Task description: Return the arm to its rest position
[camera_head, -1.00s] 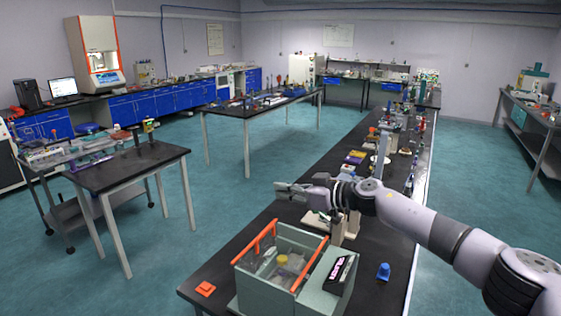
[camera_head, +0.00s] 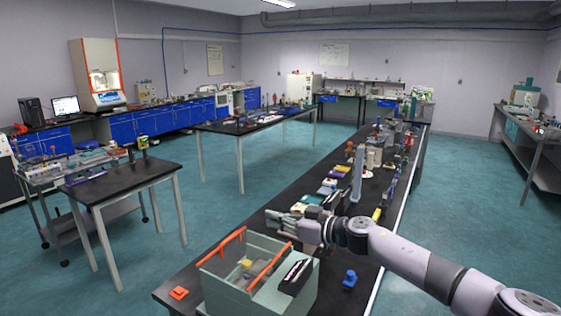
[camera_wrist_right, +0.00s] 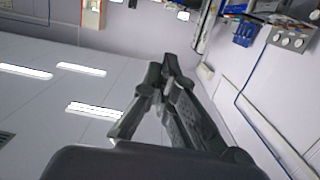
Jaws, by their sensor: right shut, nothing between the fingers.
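My right arm comes in from the lower right in the head view, reaching over the long black bench (camera_head: 335,270). My right gripper (camera_head: 272,217) points left, above the back of a grey-green box instrument with orange-red edges (camera_head: 240,285). In the right wrist view the two dark fingers (camera_wrist_right: 165,68) meet at their tips, shut with nothing between them. Behind them that view shows ceiling lights and wall, tilted. My left gripper is in none of the views.
A blue object (camera_head: 349,280) stands on the bench right of the instrument. An orange-red piece (camera_head: 179,293) lies at the bench's near left corner. Several bottles and boxes line the bench farther back. A smaller black table (camera_head: 125,181) stands at left, with open floor between.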

